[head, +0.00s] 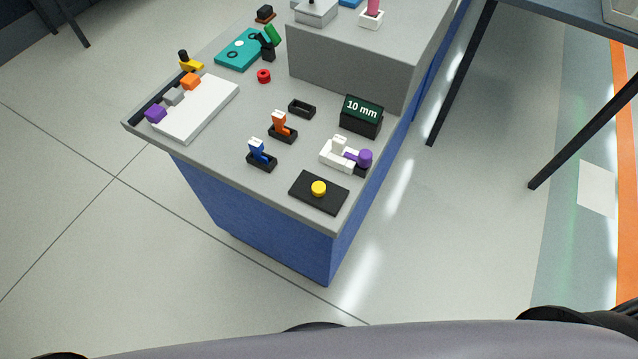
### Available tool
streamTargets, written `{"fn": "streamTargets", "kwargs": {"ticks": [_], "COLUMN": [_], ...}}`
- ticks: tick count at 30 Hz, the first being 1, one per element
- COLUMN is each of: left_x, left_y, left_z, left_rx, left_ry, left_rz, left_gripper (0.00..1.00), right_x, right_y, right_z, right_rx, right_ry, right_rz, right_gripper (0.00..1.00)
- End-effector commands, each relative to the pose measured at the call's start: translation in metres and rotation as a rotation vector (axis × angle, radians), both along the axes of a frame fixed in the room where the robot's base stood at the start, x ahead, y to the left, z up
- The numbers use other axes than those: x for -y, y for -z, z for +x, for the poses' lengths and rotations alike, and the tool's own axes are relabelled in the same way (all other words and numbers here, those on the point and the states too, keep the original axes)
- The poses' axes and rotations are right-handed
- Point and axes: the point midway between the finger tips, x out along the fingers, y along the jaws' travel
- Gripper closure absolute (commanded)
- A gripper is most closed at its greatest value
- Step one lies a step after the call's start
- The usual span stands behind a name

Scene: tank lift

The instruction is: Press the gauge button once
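The likely gauge button is a round yellow button (319,188) on a flat black plate (303,196). The plate lies at the near corner of the grey-topped bench, at the right end of its front edge. A small black display (361,115) with a dark green face reads "10 mm" behind it. A white device with a purple knob (365,158) sits between the display and the button plate. Neither of my grippers is in the head view, and nothing touches the button.
Blue and orange clips in black holders (262,158) (283,130) stand left of the button. A white tray (205,108) with coloured blocks lies at the left edge. A large grey block (345,67) stands behind. Open floor (130,240) surrounds the bench; a dark table stands at right.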

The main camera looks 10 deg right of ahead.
Motion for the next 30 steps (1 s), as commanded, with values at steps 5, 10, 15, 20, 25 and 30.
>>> {"fn": "streamTargets", "kwargs": {"ticks": [5, 10, 15, 20, 25, 30], "left_x": [0.0, 0.0, 0.0, 0.0, 0.0, 0.0001], "left_y": [0.0, 0.0, 0.0, 0.0, 0.0, 0.0], "left_z": [-0.0001, -0.0002, -0.0002, -0.0002, -0.0002, -0.0002], "left_rx": [0.0, 0.0, 0.0, 0.0, 0.0, 0.0], "left_ry": [0.0, 0.0, 0.0, 0.0, 0.0, 0.0], "left_rz": [0.0, 0.0, 0.0, 0.0, 0.0, 0.0], "left_gripper": [0.6, 0.6, 0.6, 0.6, 0.6, 0.6], "right_x": [-0.0001, -0.0001, 0.0, 0.0001, 0.0001, 0.0002], "right_y": [0.0, 0.0, 0.0, 0.0, 0.0, 0.0], "right_z": [-0.0002, -0.0002, -0.0003, -0.0004, -0.0004, -0.0005], "right_rx": [0.0, 0.0, -0.001, -0.001, -0.001, -0.001], "right_ry": [0.0, 0.0, 0.0, 0.0, 0.0, 0.0], "right_rz": [0.0, 0.0, 0.0, 0.0, 0.0, 0.0], "right_gripper": [0.81, 0.92, 1.0, 1.0, 1.0, 1.0]}}
